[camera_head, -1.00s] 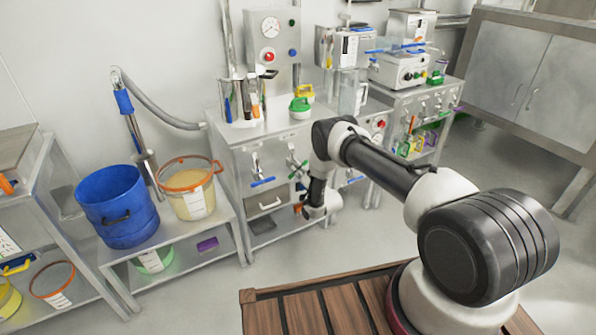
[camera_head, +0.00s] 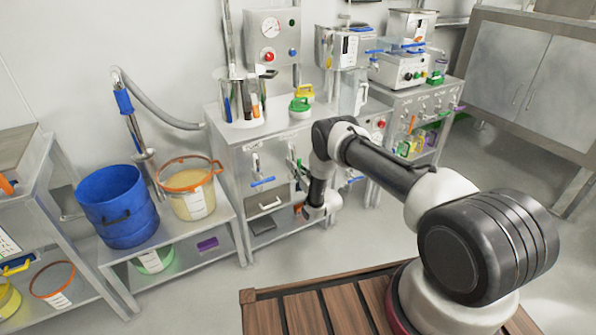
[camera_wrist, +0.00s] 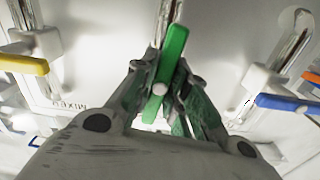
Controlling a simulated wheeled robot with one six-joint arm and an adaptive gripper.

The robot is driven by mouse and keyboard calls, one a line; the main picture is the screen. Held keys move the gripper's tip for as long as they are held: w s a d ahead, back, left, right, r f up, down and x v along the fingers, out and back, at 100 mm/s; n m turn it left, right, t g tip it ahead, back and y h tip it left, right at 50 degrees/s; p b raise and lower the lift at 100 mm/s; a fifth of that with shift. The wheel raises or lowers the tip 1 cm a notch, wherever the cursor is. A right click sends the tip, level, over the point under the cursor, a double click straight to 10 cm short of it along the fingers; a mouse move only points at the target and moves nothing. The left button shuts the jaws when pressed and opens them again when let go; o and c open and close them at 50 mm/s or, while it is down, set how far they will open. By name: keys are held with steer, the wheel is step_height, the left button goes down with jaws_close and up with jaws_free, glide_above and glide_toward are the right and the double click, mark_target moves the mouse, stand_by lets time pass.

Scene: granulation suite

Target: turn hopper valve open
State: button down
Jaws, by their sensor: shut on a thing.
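A green lever handle (camera_wrist: 172,60) sits on a small valve with a metal pipe in the wrist view. It stands nearly in line with the pipe, slightly tilted. In the head view my wrist (camera_head: 318,205) is at the front of the bench cabinet (camera_head: 236,170). My fingers are mostly hidden there, and only a sliver of green shows beside the arm.
A yellow-handled valve (camera_wrist: 22,65) is left of my gripper and a blue-handled valve (camera_wrist: 288,103) is right. A blue bucket (camera_head: 118,207) and an orange-rimmed tub (camera_head: 187,190) stand on a low shelf at left. Floor between shelf and my base is clear.

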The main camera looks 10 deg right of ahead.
steer(key=shift+f+n, duration=0.1)
steer(key=shift+n, duration=0.5)
steer(key=c, duration=1.4)
jaws_free()
steer(key=shift+o, duration=0.2)
steer(key=shift+s, duration=0.1)
steer(key=v, duration=1.2)
